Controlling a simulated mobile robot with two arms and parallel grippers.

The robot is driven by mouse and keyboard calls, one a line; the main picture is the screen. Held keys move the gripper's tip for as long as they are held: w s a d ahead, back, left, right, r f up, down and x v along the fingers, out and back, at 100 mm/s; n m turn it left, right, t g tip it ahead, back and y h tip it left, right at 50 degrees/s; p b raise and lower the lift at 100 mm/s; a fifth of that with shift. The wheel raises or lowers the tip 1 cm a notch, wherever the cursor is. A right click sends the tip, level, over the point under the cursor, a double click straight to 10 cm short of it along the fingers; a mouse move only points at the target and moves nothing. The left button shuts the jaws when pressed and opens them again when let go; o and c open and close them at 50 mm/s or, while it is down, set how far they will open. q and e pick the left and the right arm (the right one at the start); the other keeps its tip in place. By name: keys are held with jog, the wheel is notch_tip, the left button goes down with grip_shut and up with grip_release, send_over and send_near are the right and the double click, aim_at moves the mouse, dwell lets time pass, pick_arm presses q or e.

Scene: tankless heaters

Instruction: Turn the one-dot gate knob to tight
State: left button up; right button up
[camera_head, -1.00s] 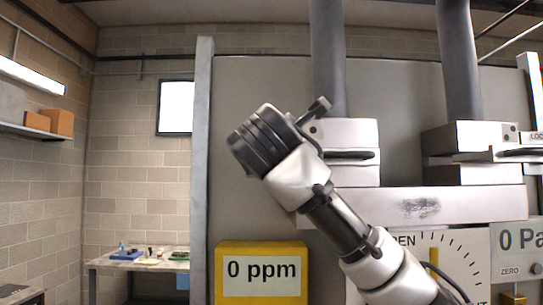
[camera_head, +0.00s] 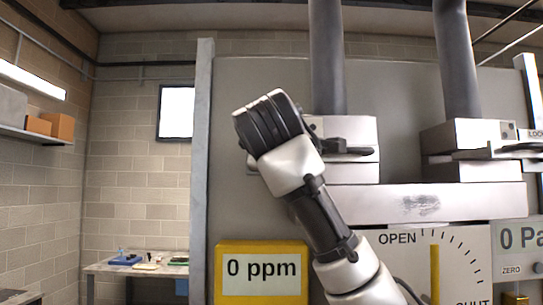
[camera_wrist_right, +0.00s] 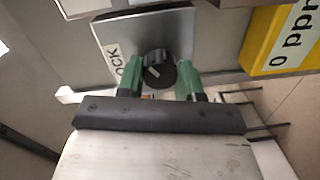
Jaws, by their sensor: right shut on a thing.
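The black round knob (camera_wrist_right: 158,74) with a pale pointer mark sits on a grey metal plate (camera_wrist_right: 130,34) in the right wrist view. Letters reading "OCK" show beside it; the rest of that label is hidden. My right gripper (camera_wrist_right: 159,66) has its green fingers on either side of the knob and is shut on it. I cannot read the knob's dot mark. My left gripper is not in view.
A second gate block (camera_head: 470,172) stands to the right with a partly seen label. Below are a dial (camera_head: 455,265) marked OPEN and SHUT, a yellow 0 ppm meter (camera_head: 262,246) and a pressure display (camera_head: 515,240). A workbench (camera_head: 110,270) stands at the far left.

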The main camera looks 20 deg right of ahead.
jog(key=shift+w+f+m+y+b, duration=0.15)
jog(key=shift+m+y+b, duration=0.2)
jog(key=shift+m, duration=2)
jog(key=shift+s+f+m+y+b, duration=0.1)
jog(key=shift+m+y+b, duration=0.25)
jog(key=shift+m, duration=2)
jog(key=o, duration=0.9)
jog(key=shift+r, duration=0.15)
